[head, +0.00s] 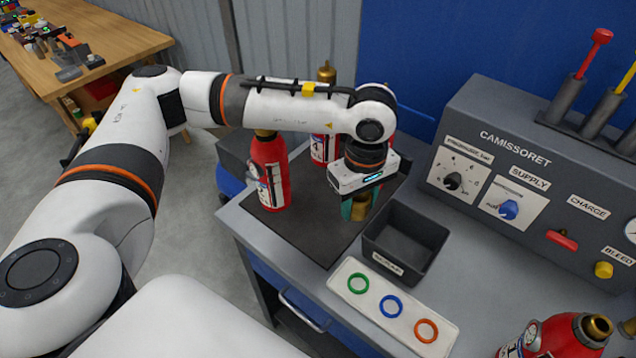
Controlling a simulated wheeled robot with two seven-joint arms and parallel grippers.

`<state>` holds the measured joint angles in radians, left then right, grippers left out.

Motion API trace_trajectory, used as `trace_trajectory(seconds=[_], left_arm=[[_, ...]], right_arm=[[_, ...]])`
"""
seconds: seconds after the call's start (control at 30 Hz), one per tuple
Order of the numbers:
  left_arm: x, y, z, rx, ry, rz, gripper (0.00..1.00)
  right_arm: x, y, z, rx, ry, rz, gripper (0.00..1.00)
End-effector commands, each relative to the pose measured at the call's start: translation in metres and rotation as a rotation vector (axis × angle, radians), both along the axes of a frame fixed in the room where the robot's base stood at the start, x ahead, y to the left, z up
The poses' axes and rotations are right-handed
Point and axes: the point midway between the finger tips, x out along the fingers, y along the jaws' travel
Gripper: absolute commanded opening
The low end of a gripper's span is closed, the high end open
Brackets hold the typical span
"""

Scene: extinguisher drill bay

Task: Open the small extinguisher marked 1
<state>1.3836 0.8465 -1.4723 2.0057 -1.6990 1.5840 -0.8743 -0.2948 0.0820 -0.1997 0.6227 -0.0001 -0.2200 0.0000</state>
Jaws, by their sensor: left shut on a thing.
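My left gripper (358,208) points down over the right part of the dark mat (310,228), beside the black bin. It is shut on a brass-coloured piece (360,206), mostly hidden by the gripper; I cannot tell if it touches the mat. A red extinguisher (269,175) with a white label stands upright on the mat to the left. A second red extinguisher (322,148) with a brass top stands behind, partly covered by my arm. A bit of red shows behind my wrist. I cannot tell for sure which one is marked 1. My right gripper is not in view.
A black bin (405,243) and a white tray (393,307) with green, blue and orange rings lie right of the mat. A grey control panel (530,170) stands behind. Another red extinguisher (570,334) is at bottom right. A wooden bench (110,40) is far left.

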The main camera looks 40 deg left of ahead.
Motion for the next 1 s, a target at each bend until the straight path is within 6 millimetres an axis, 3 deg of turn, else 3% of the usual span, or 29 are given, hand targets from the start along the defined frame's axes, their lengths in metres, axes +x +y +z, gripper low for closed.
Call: trace_trajectory(seconds=[0.27,0.5,0.97,1.0], left_arm=[[0.036,0.010,-0.001,0.000,0.006,0.852,0.14],[0.059,0.033,-0.007,0.004,0.008,1.613,0.14],[0.071,0.102,-0.041,0.016,0.008,3.064,0.14],[0.070,0.107,-0.044,-0.015,-0.007,-3.125,0.14]], right_arm=[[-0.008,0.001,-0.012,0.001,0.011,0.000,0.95],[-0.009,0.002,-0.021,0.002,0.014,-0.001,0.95],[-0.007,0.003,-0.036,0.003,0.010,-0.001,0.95],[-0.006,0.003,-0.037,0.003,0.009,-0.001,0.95]])
